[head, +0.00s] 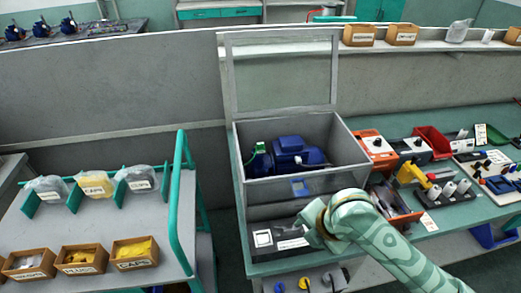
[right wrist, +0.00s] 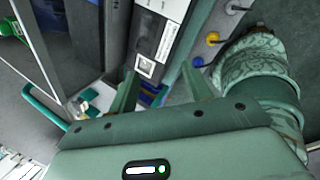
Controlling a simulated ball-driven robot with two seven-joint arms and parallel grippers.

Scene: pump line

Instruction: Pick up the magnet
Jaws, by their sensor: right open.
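I cannot make out a magnet for certain in either view. My right gripper (right wrist: 160,86) is open, its two green fingers apart with nothing between them in the right wrist view. In the head view my right arm comes in from the lower right and ends over the front of the bench, beside a dark plate with white labels (head: 264,239); the fingers are hidden there. The labelled plate (right wrist: 146,65) also shows just beyond the fingers in the right wrist view. My left gripper is not in view.
A clear-walled box (head: 262,189) holding a blue pump (head: 292,151) stands behind the plate, its lid (head: 282,72) up. Yellow (head: 303,284) and blue (head: 279,287) round pieces sit along the bench front. A red bin (head: 433,141) and tools crowd the right; a cart with boxes (head: 135,252) stands left.

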